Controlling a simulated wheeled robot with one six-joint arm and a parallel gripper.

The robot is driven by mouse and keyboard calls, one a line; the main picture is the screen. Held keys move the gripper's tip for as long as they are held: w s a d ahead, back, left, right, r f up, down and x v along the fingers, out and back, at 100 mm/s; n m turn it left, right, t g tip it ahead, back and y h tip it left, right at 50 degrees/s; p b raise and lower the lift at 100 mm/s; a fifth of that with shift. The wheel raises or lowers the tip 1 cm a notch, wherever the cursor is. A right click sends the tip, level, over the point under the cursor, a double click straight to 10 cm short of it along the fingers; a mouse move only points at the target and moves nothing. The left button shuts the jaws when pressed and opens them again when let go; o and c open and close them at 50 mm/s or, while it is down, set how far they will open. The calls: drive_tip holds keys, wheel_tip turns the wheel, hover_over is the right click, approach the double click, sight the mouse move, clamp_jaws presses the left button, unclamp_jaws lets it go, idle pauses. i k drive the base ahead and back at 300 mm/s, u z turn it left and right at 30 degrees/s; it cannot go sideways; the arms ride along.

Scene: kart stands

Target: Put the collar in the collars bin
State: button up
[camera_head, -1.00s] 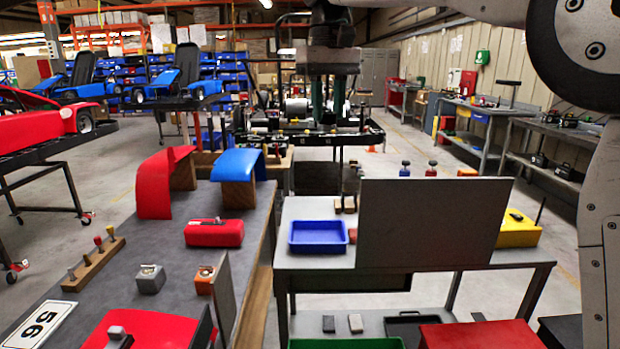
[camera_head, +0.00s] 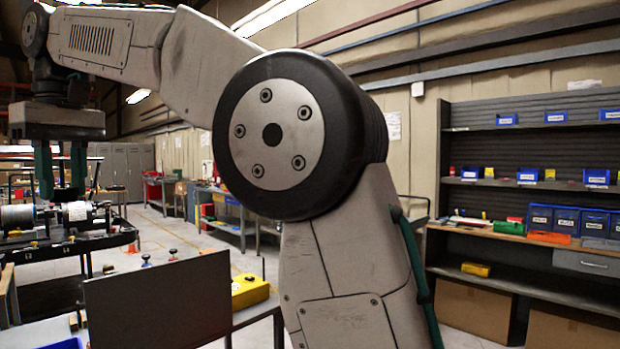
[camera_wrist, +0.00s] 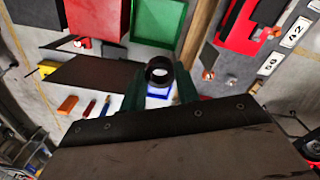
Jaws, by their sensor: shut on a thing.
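My gripper (camera_head: 61,185) hangs at the far left of the head view, its green fingers pointing down. In the wrist view my gripper (camera_wrist: 160,82) is shut on a dark round collar (camera_wrist: 159,67), whose open hole faces the camera. The collar cannot be made out in the head view. Small blue bins (camera_head: 529,176) with white labels stand on the shelving at the right; I cannot read the labels, so I cannot tell which is the collars bin.
The dark shelving unit (camera_head: 476,151) stands against the right wall. A grey upright panel (camera_head: 160,305) and a yellow case (camera_head: 250,290) are on the near table. A blue tray (camera_head: 66,344) shows at the lower edge. A green tray (camera_wrist: 160,20) lies below in the wrist view.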

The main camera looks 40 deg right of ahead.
sight(471, 177)
drive_tip(key=z, duration=2.4)
drive_tip(key=i, duration=5.2)
drive_tip(key=u, duration=2.85)
drive_tip(key=i, duration=0.75)
